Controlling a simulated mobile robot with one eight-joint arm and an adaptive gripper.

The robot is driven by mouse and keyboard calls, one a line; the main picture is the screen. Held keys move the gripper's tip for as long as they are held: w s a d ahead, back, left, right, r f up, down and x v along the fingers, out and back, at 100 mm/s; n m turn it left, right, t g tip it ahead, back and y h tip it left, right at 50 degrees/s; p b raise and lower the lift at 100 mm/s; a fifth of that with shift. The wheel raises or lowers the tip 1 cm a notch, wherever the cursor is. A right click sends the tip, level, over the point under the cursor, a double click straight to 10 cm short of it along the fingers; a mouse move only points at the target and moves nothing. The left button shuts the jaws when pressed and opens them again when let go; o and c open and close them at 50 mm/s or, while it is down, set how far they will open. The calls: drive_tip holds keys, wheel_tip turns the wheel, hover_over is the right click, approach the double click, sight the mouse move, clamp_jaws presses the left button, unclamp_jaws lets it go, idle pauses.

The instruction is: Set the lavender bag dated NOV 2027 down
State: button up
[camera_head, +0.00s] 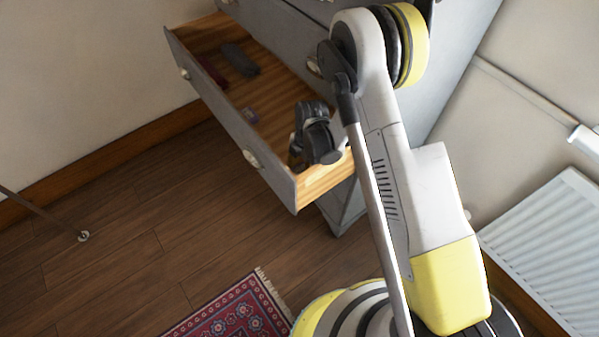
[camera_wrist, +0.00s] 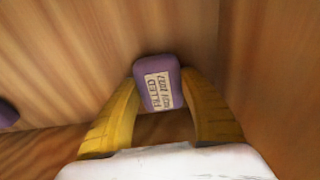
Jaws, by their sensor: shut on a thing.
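My gripper (camera_head: 314,138) is inside the open drawer, near its right front corner. In the wrist view its two yellow fingers (camera_wrist: 163,104) are shut on a small purple lavender bag (camera_wrist: 159,68). The bag's pale label reads FILLED, with a second line too blurred to read surely. The bag is low over the wooden drawer floor, close to a wooden wall; I cannot tell if it touches the floor. In the head view my gripper hides the bag.
The grey dresser drawer (camera_head: 221,123) is pulled out. A small purple thing (camera_head: 250,115) lies mid-drawer; two dark things (camera_head: 240,59) (camera_head: 212,73) lie farther back. A patterned rug (camera_head: 235,316) and a white radiator (camera_head: 548,250) are nearby.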

sight(304, 167)
drive_tip(key=shift+f, duration=0.15)
drive_tip(key=o, duration=1)
wheel_tip(304, 167, up, 12)
drive_tip(key=w+d+p, duration=0.1)
drive_tip(key=p, duration=0.3)
drive_tip(key=shift+d+p, duration=0.25)
drive_tip(key=shift+p, duration=0.1)
